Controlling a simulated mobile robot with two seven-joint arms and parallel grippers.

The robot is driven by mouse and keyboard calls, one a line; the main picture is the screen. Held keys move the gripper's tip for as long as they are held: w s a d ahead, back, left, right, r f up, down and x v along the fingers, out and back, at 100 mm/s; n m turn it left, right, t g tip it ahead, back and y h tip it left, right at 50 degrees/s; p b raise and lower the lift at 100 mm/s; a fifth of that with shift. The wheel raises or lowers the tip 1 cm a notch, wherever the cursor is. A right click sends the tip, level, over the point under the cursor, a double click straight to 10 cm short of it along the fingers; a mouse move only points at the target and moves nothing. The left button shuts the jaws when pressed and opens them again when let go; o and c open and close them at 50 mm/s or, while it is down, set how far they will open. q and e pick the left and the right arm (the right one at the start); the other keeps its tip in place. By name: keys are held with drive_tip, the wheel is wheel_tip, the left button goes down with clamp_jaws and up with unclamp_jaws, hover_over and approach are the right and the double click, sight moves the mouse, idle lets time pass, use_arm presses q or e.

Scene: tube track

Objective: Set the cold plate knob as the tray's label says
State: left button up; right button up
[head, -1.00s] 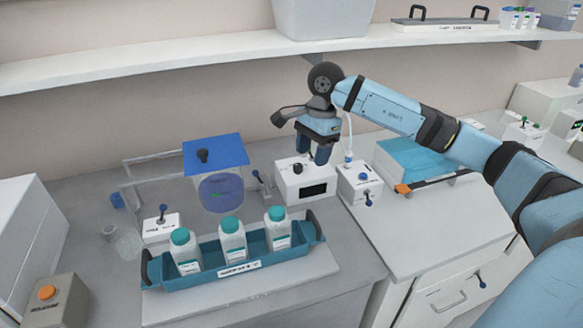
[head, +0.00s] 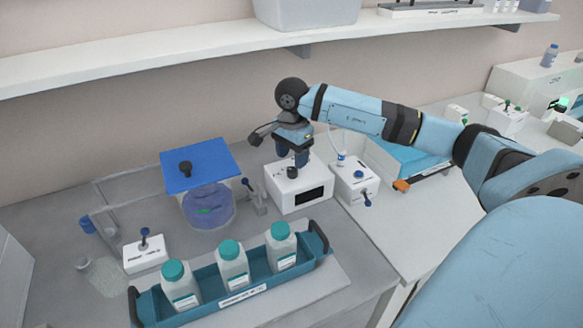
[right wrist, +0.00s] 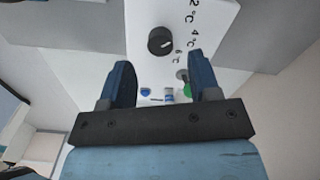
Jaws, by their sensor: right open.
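The cold plate control is a white box (head: 310,198) with a dark front window and a black knob (head: 292,172) on top. In the right wrist view the knob (right wrist: 160,41) has a pale pointer mark, and °C markings, including 2 and 4, are printed beside it. My right gripper (head: 293,162) is open and empty, just behind and above the knob. Its fingertips (right wrist: 160,64) stand apart, with the knob beyond them and between their lines. A teal tray (head: 205,283) holds three white bottles with teal caps. Its front label (head: 242,296) is too small to read. My left gripper is out of view.
A small white box with blue knobs (head: 356,184) stands close right of the cold plate box. A blue-lidded clear vessel (head: 208,205) stands to the left. A white shelf (head: 180,55) runs along the wall behind. Some bench right of the small box is clear.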

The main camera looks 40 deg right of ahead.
sight(292, 170)
drive_tip(key=shift+f, duration=2.35)
drive_tip(key=c, duration=0.9)
